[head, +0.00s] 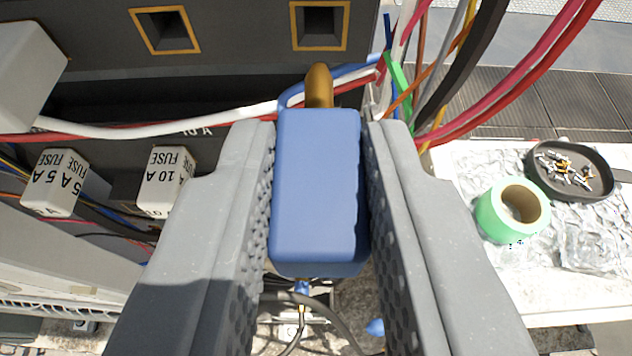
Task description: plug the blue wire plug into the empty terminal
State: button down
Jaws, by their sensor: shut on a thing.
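The blue wire plug (318,195) is a blue block with a brass pin (319,86) at its far end. My gripper (320,160) is shut on it, with one grey textured finger on each side. The pin points up the picture toward a dark panel. An empty square terminal with a yellow rim (293,25) lies just beyond the pin tip, nearly in line with it. I cannot tell how large the gap between tip and opening is. A second yellow-rimmed opening (165,30) is to the left.
White fuse blocks (60,182) (165,180) sit at left below a white wire. Red, black and other wires (520,85) hang at right near the terminal. A white surface at right holds green tape (512,210) and a dark dish (570,171) of small parts.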

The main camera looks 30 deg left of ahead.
jog(key=shift+s+d+b, duration=0.3)
jog(key=shift+s+d, duration=0.1)
jog(key=shift+s, duration=0.2)
jog(key=shift+s+d+b, duration=0.25)
jog(key=shift+s+d, duration=0.1)
jog(key=shift+s, duration=0.25)
jog(key=c, duration=2.1)
grip_release()
grip_shut()
